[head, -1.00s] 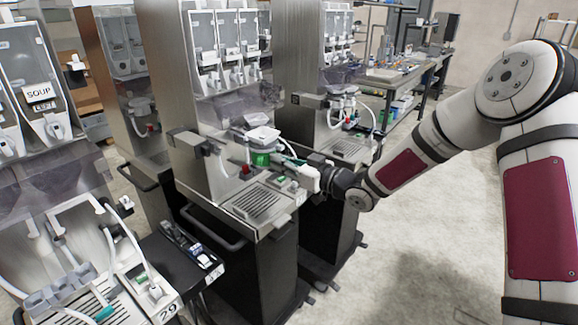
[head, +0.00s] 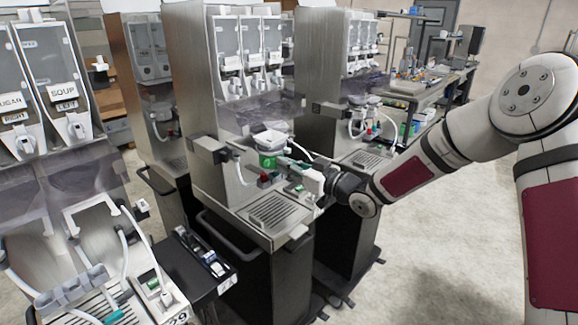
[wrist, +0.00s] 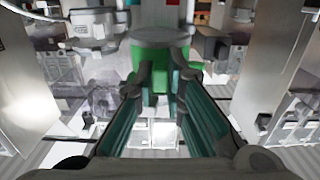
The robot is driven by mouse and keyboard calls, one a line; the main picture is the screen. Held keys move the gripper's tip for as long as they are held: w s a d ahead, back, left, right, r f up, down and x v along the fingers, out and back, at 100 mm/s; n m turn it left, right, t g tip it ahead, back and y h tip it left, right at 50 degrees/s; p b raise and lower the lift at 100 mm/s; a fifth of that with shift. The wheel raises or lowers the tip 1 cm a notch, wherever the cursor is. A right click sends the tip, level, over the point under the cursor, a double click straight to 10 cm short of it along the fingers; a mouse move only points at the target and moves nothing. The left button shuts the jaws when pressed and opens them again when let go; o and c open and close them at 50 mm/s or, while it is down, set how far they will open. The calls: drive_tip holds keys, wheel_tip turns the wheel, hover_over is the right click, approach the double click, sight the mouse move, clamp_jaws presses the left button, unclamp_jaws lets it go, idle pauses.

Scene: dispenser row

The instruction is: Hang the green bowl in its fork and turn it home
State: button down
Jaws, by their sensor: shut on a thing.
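The green bowl (head: 267,161) is at the front of the middle dispenser, below a pale cup-shaped part (head: 270,139). My gripper (head: 284,162) reaches in from the right and is shut on it. In the wrist view, the teal fingers (wrist: 160,88) close on the green bowl (wrist: 190,75) from both sides. A grey rounded part (wrist: 165,36) covers the bowl's upper portion there. I cannot make out the fork, or whether the bowl sits in it or is turned.
A drip grille (head: 272,211) and a small control panel (head: 294,190) lie below the bowl. A grey box (head: 208,150) juts out at the left of the cabinet. Other dispensers stand on both sides. Open floor (head: 430,235) lies to the right.

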sight(271, 157)
drive_tip(key=shift+d, duration=0.15)
idle(0.4)
drive_tip(key=shift+b+x, duration=1.05)
drive_tip(key=shift+x, duration=0.95)
drive_tip(key=shift+b+x, duration=0.85)
drive_tip(key=shift+x, duration=0.65)
drive_tip(key=shift+r, duration=0.1)
drive_tip(key=shift+b+x, duration=0.95)
drive_tip(key=shift+x, duration=0.55)
drive_tip(key=shift+s, duration=0.1)
